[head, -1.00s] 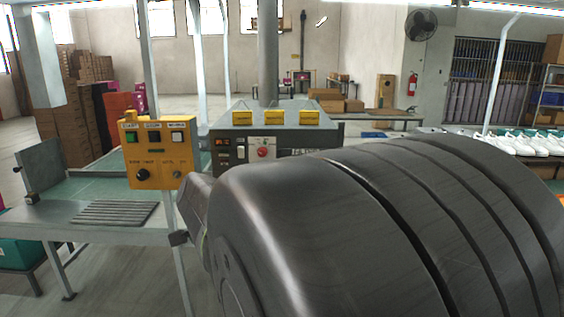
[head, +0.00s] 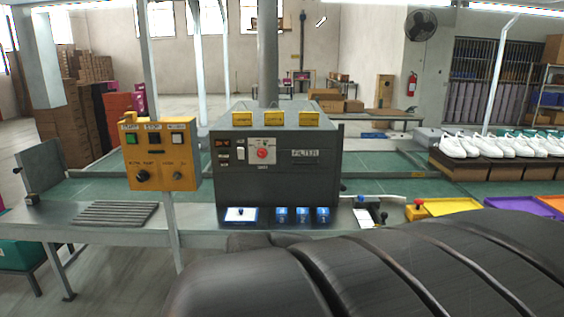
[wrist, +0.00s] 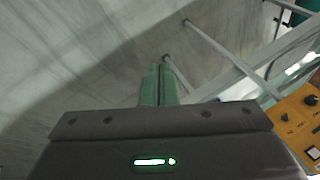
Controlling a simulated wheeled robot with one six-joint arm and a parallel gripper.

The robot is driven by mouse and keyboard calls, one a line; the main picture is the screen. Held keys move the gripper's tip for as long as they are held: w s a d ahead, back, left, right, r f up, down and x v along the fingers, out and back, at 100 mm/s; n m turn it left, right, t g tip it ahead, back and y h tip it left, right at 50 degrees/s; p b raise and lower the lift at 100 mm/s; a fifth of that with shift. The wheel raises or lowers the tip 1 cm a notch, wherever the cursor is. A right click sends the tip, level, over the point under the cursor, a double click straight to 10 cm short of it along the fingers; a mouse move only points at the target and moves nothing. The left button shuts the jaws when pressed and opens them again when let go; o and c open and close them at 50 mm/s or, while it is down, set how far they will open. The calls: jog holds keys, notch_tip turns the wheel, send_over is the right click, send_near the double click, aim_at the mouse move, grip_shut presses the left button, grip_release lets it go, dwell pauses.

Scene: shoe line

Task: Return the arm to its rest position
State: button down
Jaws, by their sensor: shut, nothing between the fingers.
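My gripper (wrist: 158,84) shows in the wrist view as two green fingers side by side, shut and empty, over bare grey floor. It does not show in the head view. There, my dark arm (head: 400,275) fills the lower right and hides what lies behind it.
A yellow control box (head: 160,155) on a post stands left of a dark filter machine (head: 272,165) on the line. The yellow box also shows at the wrist view's right edge (wrist: 296,118). White shoes (head: 500,143) stand on a rack at right, with coloured trays (head: 447,206) below.

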jog(key=shift+n+g+h, duration=0.5)
jog(key=shift+n, duration=0.1)
jog(key=shift+s+d+f, duration=0.65)
jog(key=shift+s+d, duration=0.25)
jog(key=shift+s, duration=0.1)
jog(key=shift+s+d+f, duration=0.6)
jog(key=shift+s+d, duration=0.25)
jog(key=shift+s, duration=0.15)
